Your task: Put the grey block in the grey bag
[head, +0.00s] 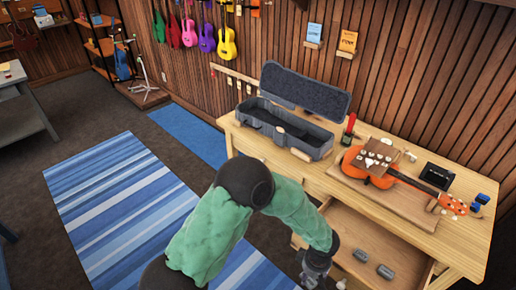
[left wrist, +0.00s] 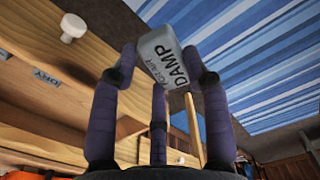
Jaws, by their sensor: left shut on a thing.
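A grey block (left wrist: 168,52) with DAMP lettering is held between the fingertips of my left gripper (left wrist: 163,68) in the left wrist view. In the head view my left gripper (head: 316,266) is low, at the left side of an open drawer (head: 345,232); the held block is not clear there. A grey, hard-looking open case (head: 285,137) stands on the bench with its lid raised. I make out no other grey bag. My right gripper is not in view.
Two small grey pieces (head: 372,263) lie in the drawer. The wooden bench (head: 330,172) also holds an orange ukulele (head: 370,176), a red-topped bottle (head: 349,126) and a black box (head: 437,176). A blue striped rug (head: 130,205) covers the floor at left.

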